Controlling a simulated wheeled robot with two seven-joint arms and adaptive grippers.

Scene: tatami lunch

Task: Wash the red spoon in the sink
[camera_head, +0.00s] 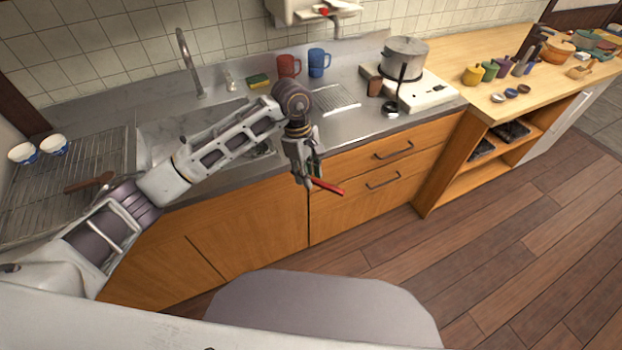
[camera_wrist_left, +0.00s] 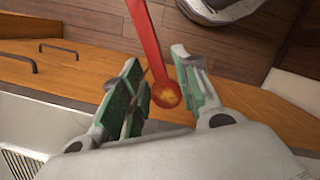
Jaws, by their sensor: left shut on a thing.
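The red spoon (camera_head: 328,187) is in my left gripper (camera_head: 311,176), in front of the wooden cabinet and outside the sink. In the left wrist view, the red spoon (camera_wrist_left: 150,45) lies between the green-padded fingers of the left gripper (camera_wrist_left: 160,90), with its round end, orange-brown inside, near the palm and its handle pointing away. The fingers look spread, but the spoon is held. The steel sink (camera_head: 160,132) is in the counter at the left, partly hidden by my left arm. The faucet (camera_head: 188,62) stands behind it. My right gripper is not in view.
A yellow-green sponge (camera_head: 259,80), a red mug (camera_head: 289,66) and a blue mug (camera_head: 319,62) stand behind the sink on the counter. A pot (camera_head: 404,58) is on the stove at the right.

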